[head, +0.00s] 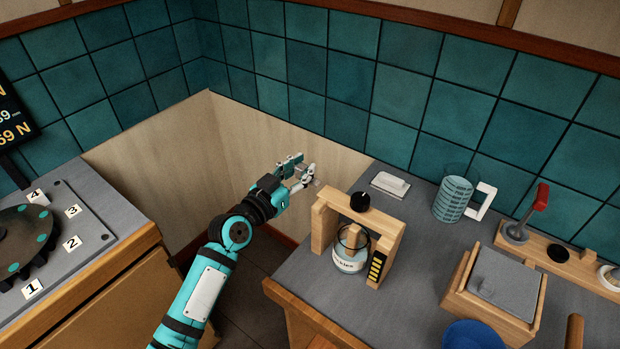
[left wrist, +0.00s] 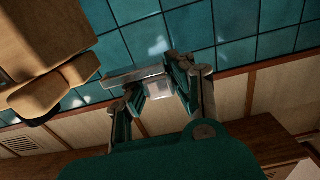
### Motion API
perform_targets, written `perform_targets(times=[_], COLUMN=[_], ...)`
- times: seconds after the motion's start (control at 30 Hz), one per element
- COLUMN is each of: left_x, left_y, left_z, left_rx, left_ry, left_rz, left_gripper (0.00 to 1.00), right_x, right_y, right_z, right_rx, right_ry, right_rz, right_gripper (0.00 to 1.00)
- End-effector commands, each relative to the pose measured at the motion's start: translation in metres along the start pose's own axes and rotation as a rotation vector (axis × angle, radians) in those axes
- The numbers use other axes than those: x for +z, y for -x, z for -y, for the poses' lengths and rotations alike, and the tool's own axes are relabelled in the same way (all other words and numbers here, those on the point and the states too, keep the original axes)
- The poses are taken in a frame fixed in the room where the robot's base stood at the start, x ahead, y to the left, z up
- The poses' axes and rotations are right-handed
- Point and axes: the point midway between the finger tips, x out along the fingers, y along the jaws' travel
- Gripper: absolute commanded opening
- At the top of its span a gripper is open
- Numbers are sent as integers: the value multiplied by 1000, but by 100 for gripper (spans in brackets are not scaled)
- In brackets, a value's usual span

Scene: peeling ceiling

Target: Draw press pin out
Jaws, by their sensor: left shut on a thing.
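The wooden press (head: 318,226) stands at the left edge of the right-hand counter, with a black knob (head: 360,202) on top and a labelled jar (head: 349,262) inside its frame. My left gripper (head: 303,176) is beyond and left of the press, over the gap between the counters. In the left wrist view, my left gripper (left wrist: 160,90) is shut on a grey metal pin (left wrist: 128,76), which sticks out toward the left. The pin appears clear of the wooden part (left wrist: 55,85) there. Its hole in the press cannot be made out. My right gripper is out of view.
A white dish (head: 390,184), a blue patterned mug (head: 453,199), a wooden box with a grey lid (head: 506,282), a blue bowl (head: 472,336) and a red-handled lever (head: 541,197) occupy the counter. A numbered dial plate (head: 85,262) sits on the left cabinet.

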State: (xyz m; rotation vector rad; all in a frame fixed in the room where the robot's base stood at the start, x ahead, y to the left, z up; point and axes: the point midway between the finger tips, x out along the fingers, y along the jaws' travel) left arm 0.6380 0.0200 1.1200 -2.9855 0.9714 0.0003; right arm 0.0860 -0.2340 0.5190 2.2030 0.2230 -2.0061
Motion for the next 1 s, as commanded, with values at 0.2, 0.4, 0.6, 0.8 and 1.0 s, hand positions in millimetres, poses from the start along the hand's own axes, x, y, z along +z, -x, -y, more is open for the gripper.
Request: perform_targets(times=[0.2,0.4,0.6,0.8,1.0], left_x=[-1,-1,-1,0,0], left_y=[0,0,0,1,19], left_z=[9,10,9,8,9], left_rx=[-3,-5,-3,-2,-2], left_ry=[0,0,0,0,-2], left_rz=[-1,-1,-1,-1,1], left_gripper=[0,28,48,48,48], right_x=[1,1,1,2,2], right_y=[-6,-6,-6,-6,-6], right_z=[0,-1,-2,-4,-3], right_rx=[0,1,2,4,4], right_ry=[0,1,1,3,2], right_rz=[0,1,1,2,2], right_gripper=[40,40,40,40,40])
